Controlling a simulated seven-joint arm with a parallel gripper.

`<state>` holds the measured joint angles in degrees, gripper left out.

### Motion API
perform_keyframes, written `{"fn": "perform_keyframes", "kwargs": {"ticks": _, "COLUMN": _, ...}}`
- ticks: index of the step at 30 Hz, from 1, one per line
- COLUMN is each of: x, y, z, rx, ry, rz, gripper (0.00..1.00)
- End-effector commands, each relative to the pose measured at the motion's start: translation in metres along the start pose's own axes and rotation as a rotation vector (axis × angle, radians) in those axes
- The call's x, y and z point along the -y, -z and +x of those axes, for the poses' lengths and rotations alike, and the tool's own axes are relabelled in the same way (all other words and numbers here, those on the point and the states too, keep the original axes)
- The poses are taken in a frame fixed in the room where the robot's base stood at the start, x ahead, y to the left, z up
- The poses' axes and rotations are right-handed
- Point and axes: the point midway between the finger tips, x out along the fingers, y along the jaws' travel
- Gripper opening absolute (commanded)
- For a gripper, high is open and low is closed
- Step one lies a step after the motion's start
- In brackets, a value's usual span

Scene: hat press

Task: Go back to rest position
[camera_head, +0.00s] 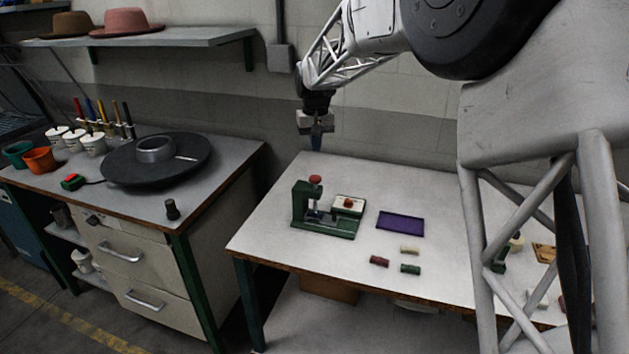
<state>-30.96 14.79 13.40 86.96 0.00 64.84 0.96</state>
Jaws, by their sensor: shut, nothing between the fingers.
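My gripper (316,140) hangs pointing down above the back left part of the white table (270,226). It is shut and empty, and apart from everything on the table. A green press (328,213) with a red knob on top stands on the table, in front of and below my gripper. A white block with a red-brown knob (349,203) sits at the right side of the press. The fine detail of the fingertips is too small to make out.
A purple mat (400,223) and several small coloured blocks (379,261) lie right of the press. A second bench (221,158) at left holds a black turntable (155,160) and cups. Hats (127,20) rest on a wall shelf (170,38). My arm hides part of the table's right side.

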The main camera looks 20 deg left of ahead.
Motion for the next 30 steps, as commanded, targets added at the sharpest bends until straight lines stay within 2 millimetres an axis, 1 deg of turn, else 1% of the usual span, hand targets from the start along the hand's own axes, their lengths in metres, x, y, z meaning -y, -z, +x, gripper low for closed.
{"fn": "perform_keyframes", "kwargs": {"ticks": 20, "x": -0.002, "y": -0.003, "z": -0.002, "rx": -0.001, "ry": 0.000, "rz": 0.003, "gripper": 0.00}}
{"fn": "perform_keyframes", "kwargs": {"ticks": 23, "x": -0.009, "y": -0.009, "z": -0.006, "rx": -0.004, "ry": 0.000, "rz": 0.010, "gripper": 0.00}}
{"fn": "perform_keyframes", "kwargs": {"ticks": 26, "x": -0.018, "y": -0.020, "z": -0.013, "rx": -0.010, "ry": 0.000, "rz": 0.021, "gripper": 0.00}}
{"fn": "perform_keyframes", "kwargs": {"ticks": 29, "x": -0.033, "y": -0.037, "z": -0.023, "rx": -0.018, "ry": -0.001, "rz": 0.038, "gripper": 0.00}}
{"fn": "perform_keyframes", "kwargs": {"ticks": 30, "x": -0.040, "y": -0.046, "z": -0.026, "rx": -0.020, "ry": -0.001, "rz": 0.046, "gripper": 0.00}}
